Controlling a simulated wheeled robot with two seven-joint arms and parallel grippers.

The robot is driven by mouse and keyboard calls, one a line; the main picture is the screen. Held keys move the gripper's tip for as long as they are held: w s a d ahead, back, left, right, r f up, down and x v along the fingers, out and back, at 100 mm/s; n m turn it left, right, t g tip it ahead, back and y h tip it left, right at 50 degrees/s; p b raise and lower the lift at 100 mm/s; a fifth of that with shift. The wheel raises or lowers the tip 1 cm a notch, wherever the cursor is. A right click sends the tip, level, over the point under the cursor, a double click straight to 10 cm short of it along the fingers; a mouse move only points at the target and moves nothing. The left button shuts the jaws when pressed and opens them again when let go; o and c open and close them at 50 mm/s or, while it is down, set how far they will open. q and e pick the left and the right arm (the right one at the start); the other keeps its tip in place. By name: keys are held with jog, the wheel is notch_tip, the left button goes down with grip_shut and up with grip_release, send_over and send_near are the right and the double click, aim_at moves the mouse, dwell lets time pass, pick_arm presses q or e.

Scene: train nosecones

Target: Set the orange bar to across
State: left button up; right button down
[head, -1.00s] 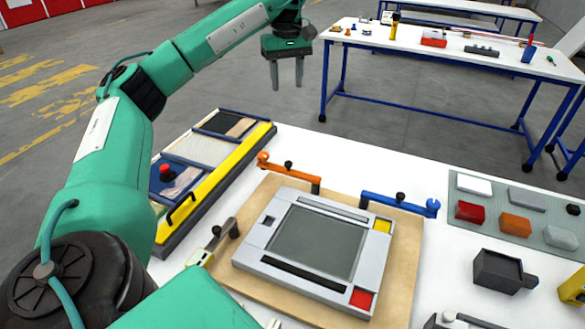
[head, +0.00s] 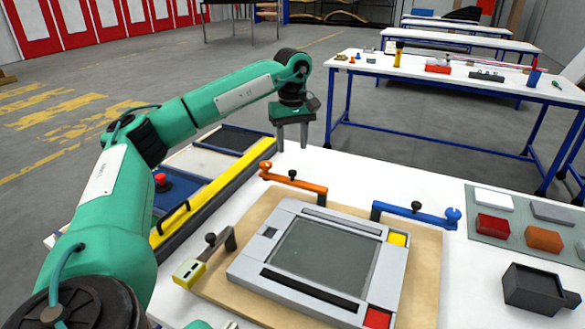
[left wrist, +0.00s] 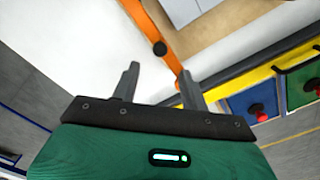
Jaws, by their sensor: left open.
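The orange bar (head: 293,179) lies along the back left edge of the wooden board (head: 417,276), with a black knob on top and a round orange end at its left. It also shows in the left wrist view (left wrist: 152,30), running down toward the fingers, its lower end close to the right fingertip. My left gripper (head: 292,146) is open and empty, fingers down, above and behind the bar in the head view. In the left wrist view its two fingers (left wrist: 158,78) are apart with nothing between them. My right gripper is not in view.
A grey framed panel (head: 325,255) sits on the board. A yellow-railed panel (head: 215,195) lies left. Coloured blocks (head: 492,224) and a black box (head: 532,288) are right.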

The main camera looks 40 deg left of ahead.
aim_at(292, 171)
pick_arm(q)
notch_tip(292, 171, down, 8)
jog(key=shift+f, duration=0.1)
jog(key=shift+c, duration=0.3)
grip_shut()
